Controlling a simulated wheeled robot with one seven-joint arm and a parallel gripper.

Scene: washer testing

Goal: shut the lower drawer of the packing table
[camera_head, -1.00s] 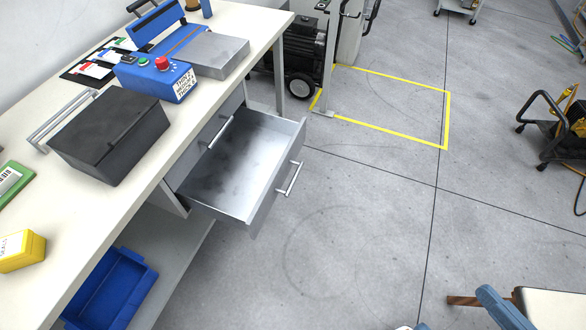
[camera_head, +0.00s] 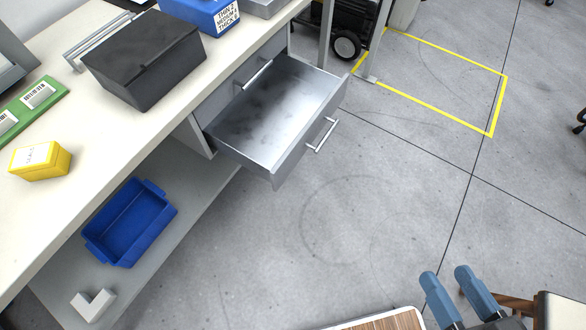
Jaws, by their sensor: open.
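The lower drawer (camera_head: 330,103) of the packing table (camera_head: 62,205) is pulled well out, and its metal inside looks empty. Its bar handle (camera_head: 323,134) is on the front panel, facing the lower right. The upper drawer (camera_head: 222,100) above it is shut, with its own handle (camera_head: 257,74). My gripper (camera_head: 452,290) shows at the bottom right with two blue fingers apart and nothing between them. It is over the floor, well apart from the drawer front.
A dark box (camera_head: 145,62), a yellow box (camera_head: 40,161) and a green board (camera_head: 38,105) are on the tabletop. A blue bin (camera_head: 130,222) is on the lower shelf (camera_head: 185,215). The floor (camera_head: 390,215) between drawer and gripper is clear. A wheeled machine (camera_head: 347,45) stands behind.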

